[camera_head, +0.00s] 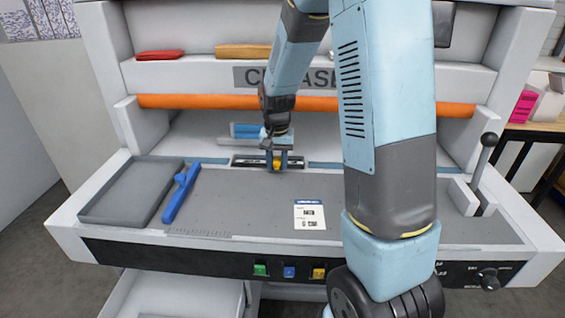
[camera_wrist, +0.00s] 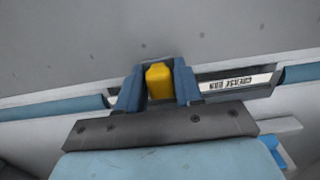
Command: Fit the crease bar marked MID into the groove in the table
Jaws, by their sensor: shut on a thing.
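My gripper (camera_head: 277,164) is at the back middle of the grey table (camera_head: 250,205), its fingers closed on a yellow grip piece. In the wrist view, this yellow grip (camera_wrist: 159,80) sits between the two blue fingers of my gripper (camera_wrist: 159,85). The groove is along this line. My fingers hide its middle. I cannot read a MID mark or tell whether the held bar is seated.
A grey tray (camera_head: 125,192) and a blue long-handled tool (camera_head: 181,192) lie at the left of the table. A white printed card (camera_head: 310,214) lies near the front. A lever (camera_head: 487,145) stands at the right. An orange bar (camera_head: 200,101) spans the back above the table.

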